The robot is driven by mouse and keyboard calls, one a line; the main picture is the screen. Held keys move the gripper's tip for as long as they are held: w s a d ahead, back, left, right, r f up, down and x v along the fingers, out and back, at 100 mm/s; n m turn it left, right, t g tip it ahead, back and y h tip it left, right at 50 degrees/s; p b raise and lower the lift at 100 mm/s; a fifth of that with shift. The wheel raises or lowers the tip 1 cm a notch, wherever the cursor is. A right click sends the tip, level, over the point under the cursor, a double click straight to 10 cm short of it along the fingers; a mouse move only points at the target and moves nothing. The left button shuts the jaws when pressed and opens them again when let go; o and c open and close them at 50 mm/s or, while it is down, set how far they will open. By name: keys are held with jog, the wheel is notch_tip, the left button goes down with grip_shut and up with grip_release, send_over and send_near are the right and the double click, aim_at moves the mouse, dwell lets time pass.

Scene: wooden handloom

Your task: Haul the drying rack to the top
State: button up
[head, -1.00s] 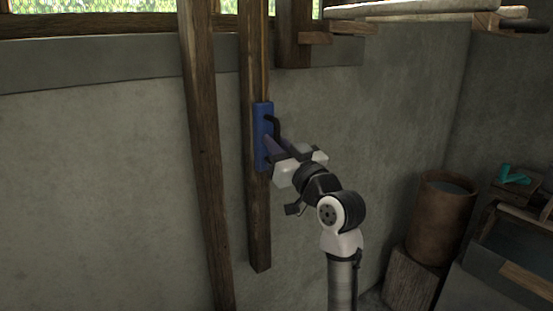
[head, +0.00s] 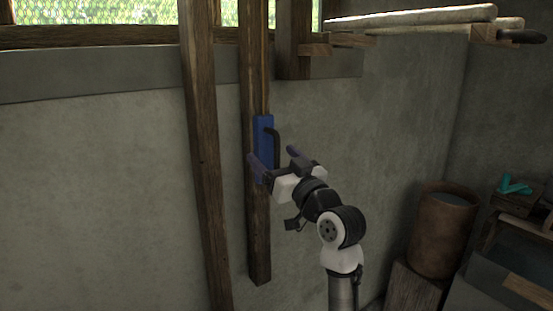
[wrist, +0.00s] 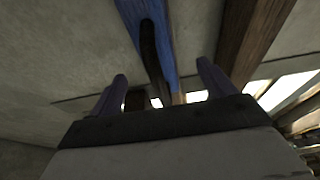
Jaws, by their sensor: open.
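A blue plate (head: 263,135) with a black handle (head: 274,143) sits on a vertical wooden rail (head: 257,230) against the wall. My gripper (head: 272,153) is open at the plate's lower part, with one finger on each side of the handle's lower end. In the wrist view the black handle (wrist: 149,50) hangs in front of the blue plate (wrist: 158,20), between and beyond the two spread fingers (wrist: 162,75). I cannot tell whether a finger touches it. I cannot make out for sure which thing is the drying rack.
A slanting wooden post (head: 204,160) stands left of the rail. Pale poles (head: 420,20) lie on a support at the upper right. A brown barrel (head: 442,232) and a bench with a teal object (head: 514,187) stand at the right. The wall at the left is clear.

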jog(key=shift+o, duration=0.6)
jog(key=s+d+b, duration=0.1)
jog(key=s+d, duration=0.3)
jog(key=s, duration=0.1)
jog(key=shift+s, duration=0.4)
